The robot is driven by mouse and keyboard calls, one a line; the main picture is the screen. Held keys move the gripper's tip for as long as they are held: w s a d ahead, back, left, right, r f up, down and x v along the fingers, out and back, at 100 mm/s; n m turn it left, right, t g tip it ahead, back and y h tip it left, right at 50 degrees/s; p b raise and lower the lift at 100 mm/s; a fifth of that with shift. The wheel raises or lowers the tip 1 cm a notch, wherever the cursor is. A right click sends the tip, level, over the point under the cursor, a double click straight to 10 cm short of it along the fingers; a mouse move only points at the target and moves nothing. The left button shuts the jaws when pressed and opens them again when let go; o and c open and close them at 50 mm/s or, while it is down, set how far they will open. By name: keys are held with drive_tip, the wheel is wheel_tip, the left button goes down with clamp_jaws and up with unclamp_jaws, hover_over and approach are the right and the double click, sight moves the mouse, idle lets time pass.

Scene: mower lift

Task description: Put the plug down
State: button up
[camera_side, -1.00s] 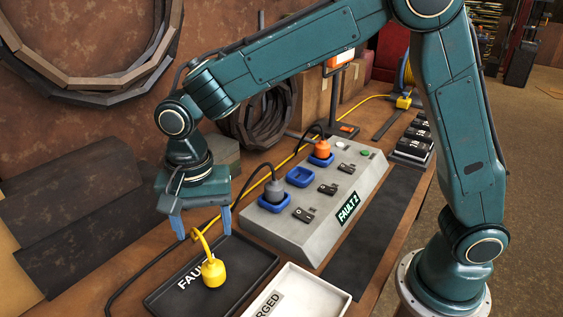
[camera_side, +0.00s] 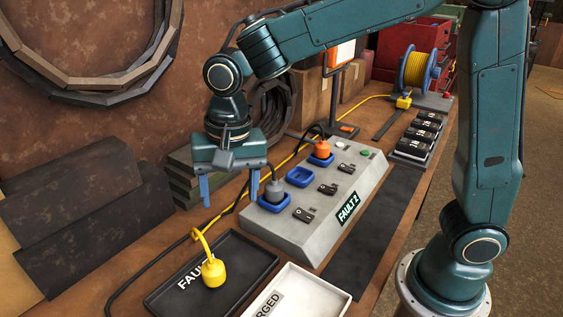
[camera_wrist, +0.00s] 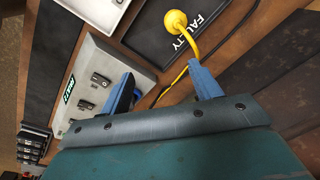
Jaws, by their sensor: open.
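A yellow plug (camera_side: 213,271) stands in the black tray marked FAULTY (camera_side: 237,258), with its short yellow cord bending over the tray's back edge. The plug also shows in the wrist view (camera_wrist: 176,21). My gripper (camera_side: 230,198) is open and empty, behind the tray and above the bench, apart from the plug. Its blue fingers (camera_wrist: 158,88) are spread wide in the wrist view. A grey plug (camera_side: 275,190) sits in the near blue socket of the grey panel, close to the right finger. An orange plug (camera_side: 322,147) sits in the far socket.
The grey panel (camera_side: 311,237) has a middle blue socket (camera_side: 300,177) that is empty, black switches and a FAULT 2 display (camera_side: 349,206). A white tray (camera_side: 315,293) lies beside the black one. Several black packs (camera_side: 420,136) stand at the back right. A dark mat (camera_side: 375,229) is clear.

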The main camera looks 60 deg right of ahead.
drive_tip(key=s+d+r+n+t, duration=0.25)
drive_tip(key=s+d+r, duration=0.35)
drive_tip(key=s+d, duration=0.3)
drive_tip(key=s+d+n+t, duration=0.2)
drive_tip(key=s+d+n, duration=0.3)
drive_tip(key=s+d, duration=0.2)
drive_tip(key=shift+s+d, duration=0.3)
drive_tip(key=shift+s, duration=1.1)
